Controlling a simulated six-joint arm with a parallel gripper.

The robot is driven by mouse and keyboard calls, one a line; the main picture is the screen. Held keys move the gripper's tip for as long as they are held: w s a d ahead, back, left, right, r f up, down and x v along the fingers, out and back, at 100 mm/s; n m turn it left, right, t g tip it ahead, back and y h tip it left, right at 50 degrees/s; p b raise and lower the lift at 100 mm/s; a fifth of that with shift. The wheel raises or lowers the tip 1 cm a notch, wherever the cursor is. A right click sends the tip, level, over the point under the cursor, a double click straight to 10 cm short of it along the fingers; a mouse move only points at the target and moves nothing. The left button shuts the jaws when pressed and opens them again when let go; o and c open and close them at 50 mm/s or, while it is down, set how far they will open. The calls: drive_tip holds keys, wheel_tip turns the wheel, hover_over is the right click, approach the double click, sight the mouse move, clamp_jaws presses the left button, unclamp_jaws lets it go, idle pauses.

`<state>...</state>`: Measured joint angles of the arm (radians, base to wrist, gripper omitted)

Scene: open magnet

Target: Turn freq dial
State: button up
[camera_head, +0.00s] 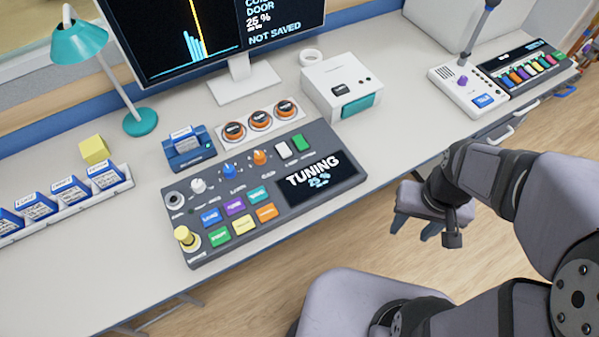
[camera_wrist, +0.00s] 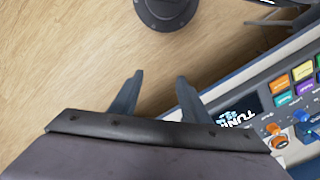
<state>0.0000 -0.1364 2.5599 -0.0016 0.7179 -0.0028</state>
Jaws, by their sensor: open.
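The dark grey tuning console (camera_head: 188,248) lies on the desk, with a lit "TUNING" screen (camera_head: 321,178) at its right. Along its upper row are a white dial (camera_head: 198,186), a blue dial (camera_head: 229,171) and an orange dial (camera_head: 260,158). The small labels are too blurred to tell which dial is freq. In the wrist view, the orange dial (camera_wrist: 277,139) and blue dial (camera_wrist: 302,116) show at the right edge. My gripper (camera_head: 414,228) is open and empty, beyond the desk's front edge, right of the console. Its fingers (camera_wrist: 160,80) are apart above the floor in the wrist view.
A large yellow knob (camera_head: 185,237) and several coloured buttons (camera_head: 235,208) share the console. Behind it stand a blue card device (camera_head: 189,149), orange round knobs (camera_head: 259,118) and a white box (camera_head: 325,76). A monitor (camera_head: 190,40) and teal lamp (camera_head: 80,42) stand farther back.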

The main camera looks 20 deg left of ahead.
drive_tip(key=w+a+f+n+y+b, duration=0.1)
drive_tip(key=w+a+n+b, duration=0.5)
drive_tip(key=a, duration=0.6)
drive_tip(key=w+a+f+n+y+b, duration=0.15)
drive_tip(key=w+a+n+b, duration=0.4)
drive_tip(key=a, duration=0.65)
drive_tip(key=n+g+y+b, duration=0.1)
drive_tip(key=n+y+b, duration=0.1)
drive_tip(key=n+b, duration=0.7)
approach(197, 183)
drive_tip(key=shift+x, duration=4.15)
drive_tip(key=shift+d, duration=0.1)
drive_tip(key=shift+c, duration=0.7)
drive_tip(key=c, duration=0.9)
